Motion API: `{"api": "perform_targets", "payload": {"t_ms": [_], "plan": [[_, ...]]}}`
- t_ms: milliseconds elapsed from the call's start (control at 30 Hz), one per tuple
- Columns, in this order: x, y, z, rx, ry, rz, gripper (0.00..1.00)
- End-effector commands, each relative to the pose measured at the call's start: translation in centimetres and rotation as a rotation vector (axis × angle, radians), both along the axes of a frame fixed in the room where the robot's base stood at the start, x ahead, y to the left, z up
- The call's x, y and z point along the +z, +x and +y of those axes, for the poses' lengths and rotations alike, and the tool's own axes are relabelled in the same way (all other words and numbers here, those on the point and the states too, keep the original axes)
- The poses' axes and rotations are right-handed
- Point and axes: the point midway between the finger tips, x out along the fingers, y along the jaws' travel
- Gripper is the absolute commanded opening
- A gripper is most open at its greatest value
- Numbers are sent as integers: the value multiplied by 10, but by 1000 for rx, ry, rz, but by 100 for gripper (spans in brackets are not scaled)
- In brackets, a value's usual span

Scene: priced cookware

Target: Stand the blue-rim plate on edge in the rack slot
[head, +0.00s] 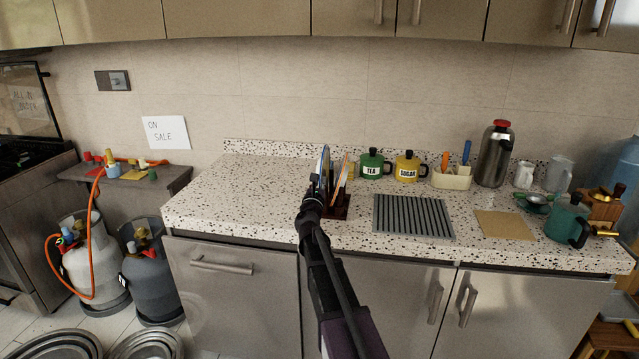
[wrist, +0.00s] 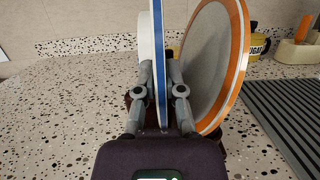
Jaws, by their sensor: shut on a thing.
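The blue-rim plate (wrist: 157,50) stands upright, nearly edge-on, between the two fingers of my gripper (wrist: 160,92). My gripper is shut on it. In the head view the blue-rim plate (head: 322,165) rises just above my gripper (head: 314,192), at the left side of the dark reddish-brown rack (head: 338,210). An orange-rim plate (wrist: 213,62) leans on edge just right of it, close to the right finger. My gripper and the plates hide most of the rack, so I cannot tell whether the blue-rim plate's lower edge is seated in a slot.
The speckled counter (head: 235,190) is clear to the left. A grey ribbed drain mat (head: 412,216) lies right of the rack. Behind stand a green TEA pot (head: 372,164), a yellow SUGAR pot (head: 407,166) and a utensil holder (head: 452,177). The wall is behind them.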

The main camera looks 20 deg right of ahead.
Motion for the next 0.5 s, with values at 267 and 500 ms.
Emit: {"api": "perform_targets", "payload": {"t_ms": [267,500], "plan": [[-7,0,0,0,-1,-1,0],[-12,0,0,0,-1,-1,0]]}}
